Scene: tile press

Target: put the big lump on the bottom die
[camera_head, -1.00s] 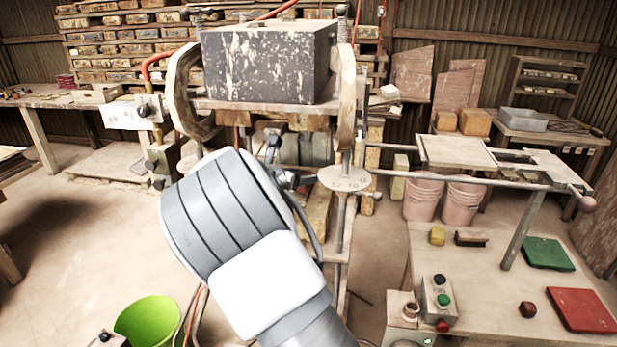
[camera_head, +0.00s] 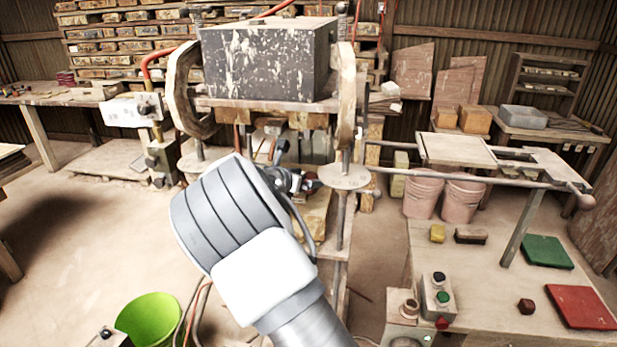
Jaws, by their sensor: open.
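My gripper (camera_head: 300,182) is in front of the press, just left of a round plate on its right column. Its jaws are open, small in view and partly covered by my wrist. The press has a dark, paint-worn upper block (camera_head: 268,62) on a wooden crosspiece. Below it are grey metal parts (camera_head: 318,146); I cannot tell which is the bottom die, as my arm covers much of this area. A small dark red lump (camera_head: 526,306) lies on the right-hand table. No lump can be made out at my gripper, and I cannot tell which is the big one.
The right-hand table (camera_head: 480,290) holds a button box (camera_head: 437,300), a green slab (camera_head: 548,252), a red slab (camera_head: 581,307) and a yellow block (camera_head: 437,233). A rail frame (camera_head: 470,181) stands above it. A green bucket (camera_head: 150,318) is at lower left. The left floor is open.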

